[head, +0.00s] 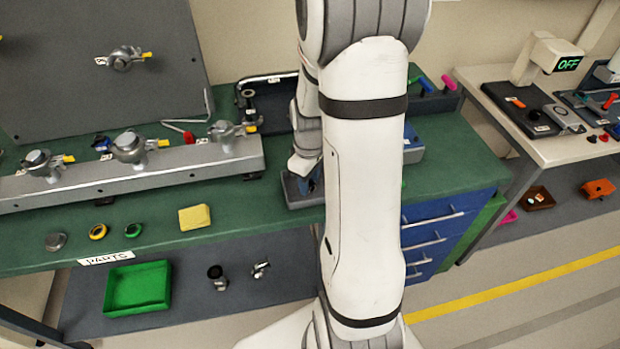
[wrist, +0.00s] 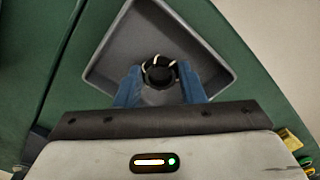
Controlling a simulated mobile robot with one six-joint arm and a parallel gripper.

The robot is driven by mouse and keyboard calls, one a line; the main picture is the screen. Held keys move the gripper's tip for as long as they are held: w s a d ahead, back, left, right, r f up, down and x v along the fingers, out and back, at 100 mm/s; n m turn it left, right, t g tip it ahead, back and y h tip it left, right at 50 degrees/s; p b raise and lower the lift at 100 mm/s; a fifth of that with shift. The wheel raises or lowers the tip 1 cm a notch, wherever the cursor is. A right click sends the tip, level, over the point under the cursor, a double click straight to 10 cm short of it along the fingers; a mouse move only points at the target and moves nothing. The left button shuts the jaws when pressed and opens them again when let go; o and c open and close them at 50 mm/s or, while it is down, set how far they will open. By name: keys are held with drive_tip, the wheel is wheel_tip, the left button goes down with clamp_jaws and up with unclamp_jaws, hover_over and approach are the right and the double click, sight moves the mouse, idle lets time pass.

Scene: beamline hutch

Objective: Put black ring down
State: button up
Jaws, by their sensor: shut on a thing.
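My gripper (wrist: 160,76) has its two blue fingers shut on the black ring (wrist: 158,71), which shows pale marks in the wrist view. The ring is over or inside a grey square tray (wrist: 109,72) with raised walls. I cannot tell if the ring touches the tray floor. In the head view the tray (head: 291,197) is at the front edge of the green bench, with my gripper above it, partly hidden by my arm. The ring cannot be made out in the head view.
A yellow block (head: 194,217) and several small rings lie left of the tray on the green bench (head: 160,222). A grey rail with clamps (head: 130,172) stands behind them. A green bin (head: 137,288) is on the lower shelf. Blue drawers (head: 436,235) are at right.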

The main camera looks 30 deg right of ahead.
drive_tip(key=shift+f, duration=0.15)
drive_tip(key=o, duration=0.5)
drive_tip(key=shift+f, duration=0.1)
drive_tip(key=o, duration=0.4)
drive_tip(key=shift+o, duration=0.2)
wheel_tip(320, 180, up, 12)
drive_tip(key=s+a+r+m+t, duration=0.3)
drive_tip(key=s+a+r+m, duration=0.2)
drive_tip(key=s+a, duration=0.7)
drive_tip(key=shift+s+r+m, duration=0.25)
drive_tip(key=shift+r+m, duration=0.15)
drive_tip(key=shift+r, duration=0.2)
